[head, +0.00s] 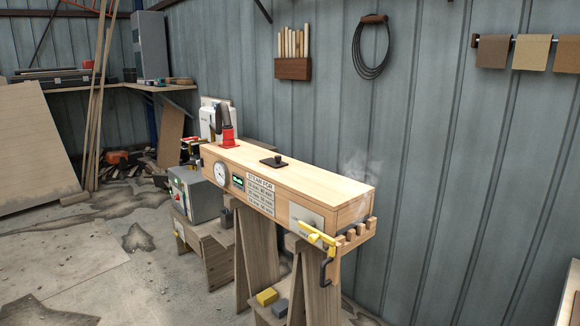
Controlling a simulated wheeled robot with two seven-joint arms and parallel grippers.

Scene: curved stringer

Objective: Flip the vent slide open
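A long pale wooden steam box (300,180) stands on wooden trestle legs in the middle of the head view. On its lid is a small dark plate with a round knob (274,161), which looks like the vent slide; I cannot tell from here whether its opening is covered. A red fitting with a dark upright part (227,133) stands at the lid's far left end. A yellow handle (316,233) is at the lower right of the box, by a pale metal plate (306,217). Neither of my grippers is in view.
Faint steam (357,168) rises at the box's right end, beside a pegged wooden bracket (356,234). A grey control unit (195,194) sits at the left. A corrugated wall (440,120) stands close behind. The floor at front left (110,270) is mostly clear.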

